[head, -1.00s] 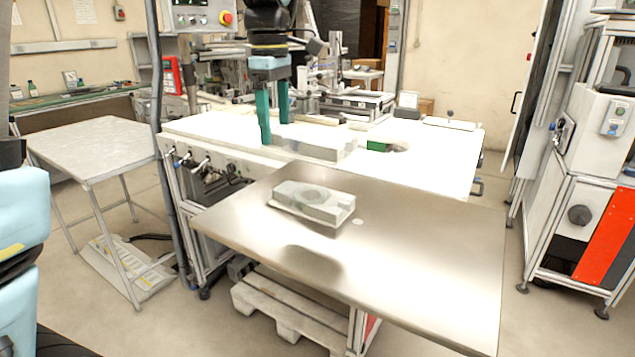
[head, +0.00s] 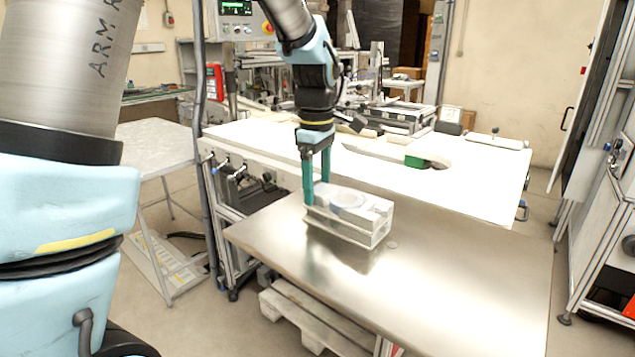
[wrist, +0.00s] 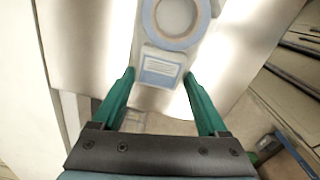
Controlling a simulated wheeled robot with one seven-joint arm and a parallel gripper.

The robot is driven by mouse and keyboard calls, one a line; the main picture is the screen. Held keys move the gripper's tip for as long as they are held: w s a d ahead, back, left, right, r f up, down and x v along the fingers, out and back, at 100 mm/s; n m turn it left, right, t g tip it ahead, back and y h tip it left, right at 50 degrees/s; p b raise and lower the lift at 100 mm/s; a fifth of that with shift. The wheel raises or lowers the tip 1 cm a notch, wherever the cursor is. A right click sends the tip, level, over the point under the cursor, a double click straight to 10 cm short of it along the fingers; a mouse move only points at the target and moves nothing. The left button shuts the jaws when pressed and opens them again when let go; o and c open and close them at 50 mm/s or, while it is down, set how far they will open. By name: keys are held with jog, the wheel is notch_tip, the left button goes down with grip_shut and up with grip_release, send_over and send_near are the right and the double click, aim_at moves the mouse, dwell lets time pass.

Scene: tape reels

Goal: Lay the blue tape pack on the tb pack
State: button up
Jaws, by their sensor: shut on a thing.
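The blue tape pack (head: 350,201), a clear block with a pale blue ring on top, is held by one end in my gripper (head: 317,190). In the wrist view its blue ring (wrist: 176,22) and label are plain, with the label end between the fingertips (wrist: 159,76). The tb pack (head: 343,230) lies beneath it on the steel table. The two packs look level and roughly lined up, one over the other. I cannot tell whether a thin gap is left between them. The tb pack's top is covered by the upper pack.
The steel table (head: 450,270) is bare to the right and in front of the packs. A grey side table (head: 155,145) stands at the left.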

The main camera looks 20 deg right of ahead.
jog(key=o, duration=1.4)
jog(key=shift+f, duration=0.1)
jog(key=shift+o, duration=0.2)
notch_tip(320, 180, up, 12)
jog(key=b, duration=0.1)
jog(key=w+a+f+m, duration=0.1)
jog(key=a+f, duration=0.2)
jog(key=a, duration=0.2)
jog(key=a+f+m, duration=0.1)
jog(key=a+f, duration=0.2)
jog(key=a, duration=0.3)
jog(key=w+a+f+m, duration=0.1)
jog(key=a+f, duration=0.3)
jog(key=a, duration=0.1)
jog(key=shift+w+a+m+t, duration=0.15)
jog(key=shift+w+m+t, duration=0.15)
jog(key=shift+w+m, duration=0.1)
jog(key=s+a+f+m, duration=0.2)
jog(key=s+a+f, duration=0.1)
jog(key=a, duration=0.4)
jog(key=s+a+f+m, duration=0.3)
jog(key=a+f, duration=0.2)
jog(key=a, duration=0.2)
jog(key=shift+s+f+t, duration=0.3)
jog(key=shift+s+t, duration=0.1)
